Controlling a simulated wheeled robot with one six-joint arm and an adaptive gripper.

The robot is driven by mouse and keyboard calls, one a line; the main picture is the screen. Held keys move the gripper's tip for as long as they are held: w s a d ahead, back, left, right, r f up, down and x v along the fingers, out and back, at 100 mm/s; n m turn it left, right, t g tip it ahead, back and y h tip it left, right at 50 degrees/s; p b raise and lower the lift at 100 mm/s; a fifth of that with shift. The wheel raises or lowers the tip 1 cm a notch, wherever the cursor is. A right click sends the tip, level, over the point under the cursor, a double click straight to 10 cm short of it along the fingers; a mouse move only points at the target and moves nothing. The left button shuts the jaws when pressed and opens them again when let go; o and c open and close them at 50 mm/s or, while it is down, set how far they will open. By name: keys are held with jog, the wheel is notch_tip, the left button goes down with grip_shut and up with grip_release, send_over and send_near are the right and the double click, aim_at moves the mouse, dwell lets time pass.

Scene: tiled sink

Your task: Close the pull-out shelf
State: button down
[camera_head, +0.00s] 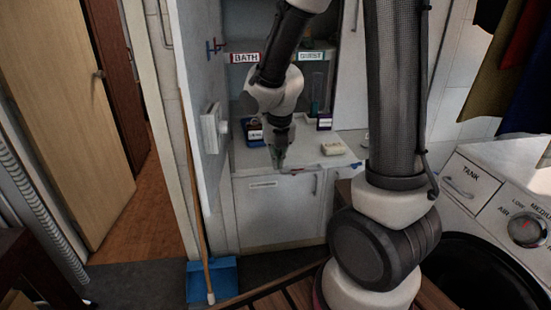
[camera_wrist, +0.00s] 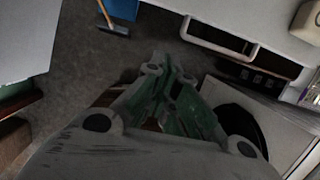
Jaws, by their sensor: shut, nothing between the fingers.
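The pull-out shelf (camera_head: 247,161) is a white surface at counter height in front of the cabinet recess. In the head view it stands out from the recess, above white cupboard doors (camera_head: 266,205). My gripper (camera_head: 279,166) points down over the shelf's front part and partly hides it. I cannot tell in the head view whether it touches. In the wrist view my gripper's fingers (camera_wrist: 164,70) meet at their tips and are empty. A white slab, seemingly the shelf (camera_wrist: 262,14), lies beyond them at the upper right, apart from them in the picture, with a loop-like handle (camera_wrist: 220,38) along its edge.
A cream block (camera_head: 332,147), a dark blue container (camera_head: 254,132) and a small labelled box (camera_head: 324,122) sit on the shelf. An open white door (camera_head: 205,75) stands left, with a broom (camera_head: 196,190) and blue dustpan (camera_head: 222,276). A washer (camera_head: 490,190) stands right.

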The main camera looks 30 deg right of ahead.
jog(key=w+d+f, duration=0.1)
jog(key=w+f, duration=0.4)
jog(key=f, duration=0.2)
jog(key=shift+w+d+f, duration=0.15)
jog(key=shift+w+d, duration=0.1)
jog(key=shift+d, duration=0.1)
jog(key=shift+w, duration=0.15)
dwell(0.5)
